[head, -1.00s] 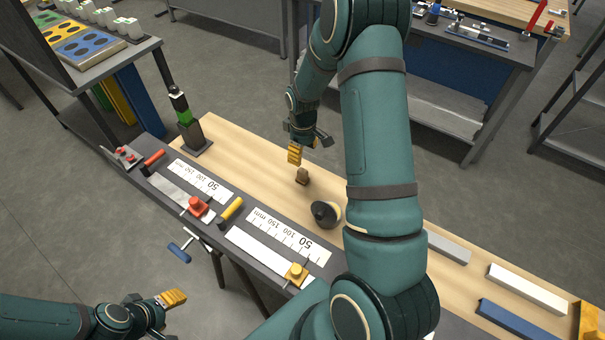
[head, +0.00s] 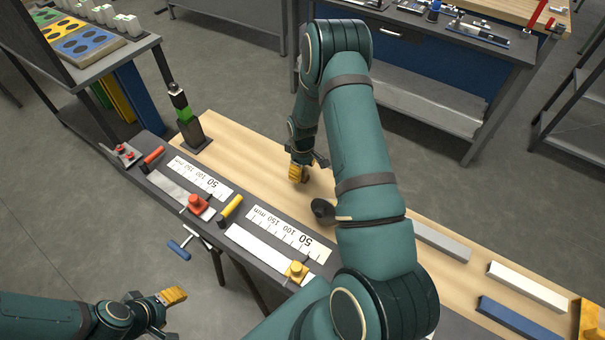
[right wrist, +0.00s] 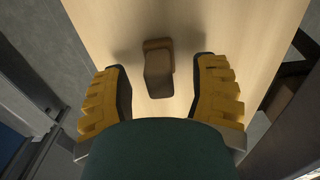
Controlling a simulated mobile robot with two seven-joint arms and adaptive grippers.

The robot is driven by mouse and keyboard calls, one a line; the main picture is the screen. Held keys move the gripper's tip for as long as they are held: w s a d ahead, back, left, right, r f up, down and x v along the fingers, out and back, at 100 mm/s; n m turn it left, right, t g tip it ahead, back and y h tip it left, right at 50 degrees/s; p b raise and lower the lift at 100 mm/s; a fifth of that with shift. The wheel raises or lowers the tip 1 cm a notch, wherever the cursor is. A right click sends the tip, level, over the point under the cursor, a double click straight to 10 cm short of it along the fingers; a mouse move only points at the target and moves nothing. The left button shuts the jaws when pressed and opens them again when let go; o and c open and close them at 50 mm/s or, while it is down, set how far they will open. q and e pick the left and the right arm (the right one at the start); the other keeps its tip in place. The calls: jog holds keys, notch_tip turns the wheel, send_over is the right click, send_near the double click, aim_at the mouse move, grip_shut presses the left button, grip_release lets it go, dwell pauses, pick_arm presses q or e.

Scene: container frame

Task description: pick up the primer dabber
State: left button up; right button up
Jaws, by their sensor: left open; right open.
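The primer dabber appears to be the small brown block-like piece (right wrist: 158,75) on the light wooden bench top in the right wrist view. It lies between the two yellow fingers of my right gripper (right wrist: 160,66), with a gap on both sides. In the head view my right gripper (head: 298,172) is low over the bench and mostly hides the brown piece. The right gripper is open and empty. My left gripper (head: 172,297) is open and empty at the lower left, off the bench's front side.
A dark round-ended object (head: 323,211) stands close to my right gripper, partly behind my right arm. Clamps, rulers and handled tools line the dark front strip. Bars (head: 527,286) lie at the right.

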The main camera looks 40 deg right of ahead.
jog(key=shift+c, duration=0.2)
grip_shut()
notch_tip(320, 180, up, 10)
jog(key=shift+r, duration=0.1)
dwell(0.5)
